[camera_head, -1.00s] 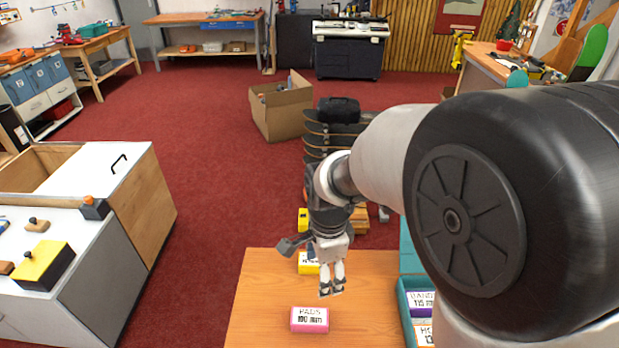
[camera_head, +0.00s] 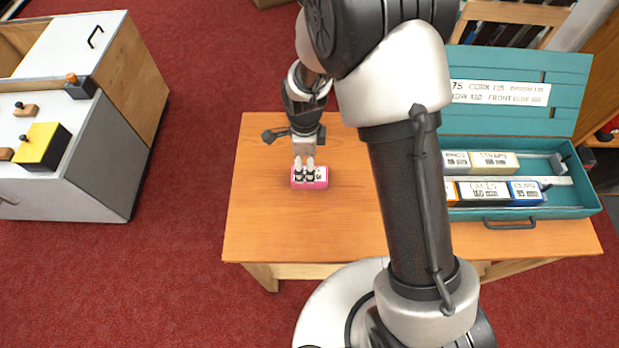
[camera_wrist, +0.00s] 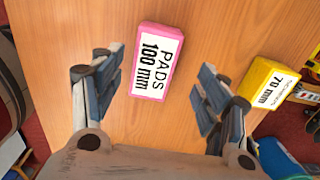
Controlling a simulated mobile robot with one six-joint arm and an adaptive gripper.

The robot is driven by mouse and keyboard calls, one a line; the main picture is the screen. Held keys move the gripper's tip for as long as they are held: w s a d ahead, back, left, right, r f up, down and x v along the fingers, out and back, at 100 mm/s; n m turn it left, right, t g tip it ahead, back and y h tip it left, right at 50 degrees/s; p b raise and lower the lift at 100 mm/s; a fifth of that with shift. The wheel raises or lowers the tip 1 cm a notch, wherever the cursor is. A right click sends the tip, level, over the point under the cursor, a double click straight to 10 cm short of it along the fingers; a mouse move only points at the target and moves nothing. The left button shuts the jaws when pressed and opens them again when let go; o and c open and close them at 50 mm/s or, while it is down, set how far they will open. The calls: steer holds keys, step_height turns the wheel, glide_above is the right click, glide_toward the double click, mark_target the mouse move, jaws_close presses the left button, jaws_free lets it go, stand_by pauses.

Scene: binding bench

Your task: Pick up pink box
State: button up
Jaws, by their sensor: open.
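The pink box (camera_head: 321,181) lies on the wooden table, left of the middle. In the wrist view the pink box (camera_wrist: 157,62) shows a white label reading "PADS 100 mm". My gripper (camera_head: 304,175) overlaps the box in the head view. In the wrist view my gripper (camera_wrist: 150,95) is open, with its fingers wide on either side of the box's line and nothing between them. The box lies ahead of the fingertips, nearer the left finger, and no contact shows. In the head view my gripper hides part of the box.
A yellow box (camera_wrist: 272,84) labelled "70 mm" lies right of the pink box in the wrist view. A teal case (camera_head: 515,211) with an open lid holds several labelled boxes on the table's right. The table's left part (camera_head: 255,205) is clear.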

steer(key=f, duration=0.2)
steer(key=f+b, duration=0.2)
steer(key=f, duration=0.1)
steer(key=shift+s+f, duration=0.3)
steer(key=shift+s, duration=0.05)
steer(key=shift+r, duration=0.1)
steer(key=c, duration=1.2)
